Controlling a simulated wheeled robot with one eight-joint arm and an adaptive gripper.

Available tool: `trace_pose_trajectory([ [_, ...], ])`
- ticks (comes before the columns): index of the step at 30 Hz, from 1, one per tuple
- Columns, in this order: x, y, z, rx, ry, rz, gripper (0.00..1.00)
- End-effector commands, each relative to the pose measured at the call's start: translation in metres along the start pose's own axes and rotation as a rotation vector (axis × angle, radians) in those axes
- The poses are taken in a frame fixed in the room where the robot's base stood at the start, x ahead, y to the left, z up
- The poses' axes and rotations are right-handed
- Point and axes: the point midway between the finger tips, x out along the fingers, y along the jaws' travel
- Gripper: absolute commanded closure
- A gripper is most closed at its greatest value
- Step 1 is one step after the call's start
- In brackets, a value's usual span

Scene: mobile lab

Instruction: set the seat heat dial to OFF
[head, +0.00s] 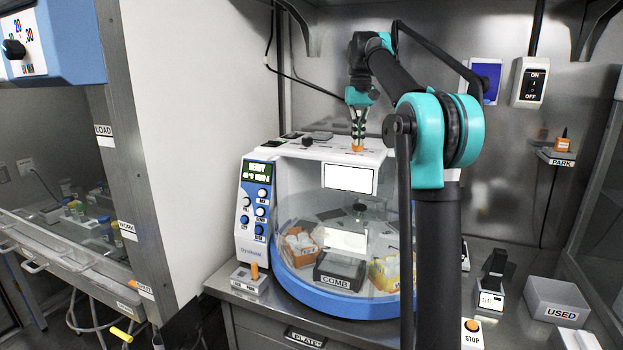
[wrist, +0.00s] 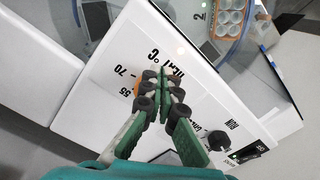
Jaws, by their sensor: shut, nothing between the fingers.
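The heat dial is an orange knob (head: 357,148) on the white top of the round lab machine. In the wrist view the orange dial (wrist: 137,88) is mostly hidden behind my fingers. Printed marks "HEAT °C", "70" and what looks like "55" show upside down around it. I cannot see an OFF mark or read the dial's pointer. My gripper (head: 358,135) points down with its fingers together, right over the dial in the head view. In the wrist view my gripper (wrist: 160,88) is shut and empty; I cannot tell whether it touches the dial.
A black knob (wrist: 217,140) marked "RUN" and a green-lit switch (wrist: 247,153) share the same white top. The machine's control panel (head: 257,205) faces front. A small stand with an orange peg (head: 254,270) stands on the bench, and a grey "USED" box (head: 557,300) at right.

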Motion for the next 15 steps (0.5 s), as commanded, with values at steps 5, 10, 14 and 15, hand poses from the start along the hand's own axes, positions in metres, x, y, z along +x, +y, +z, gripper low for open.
trace_pose_trajectory([
  [5,0.0073,0.0001,0.0002,0.0,0.0,0.0,1.0],
  [10,0.008,0.0001,0.0002,0.0,0.0,0.0,1.0],
  [14,0.0078,0.0,0.0002,0.0,0.0,0.0,1.0],
  [15,0.0078,0.0001,0.0002,0.0,0.0,0.0,1.0],
])
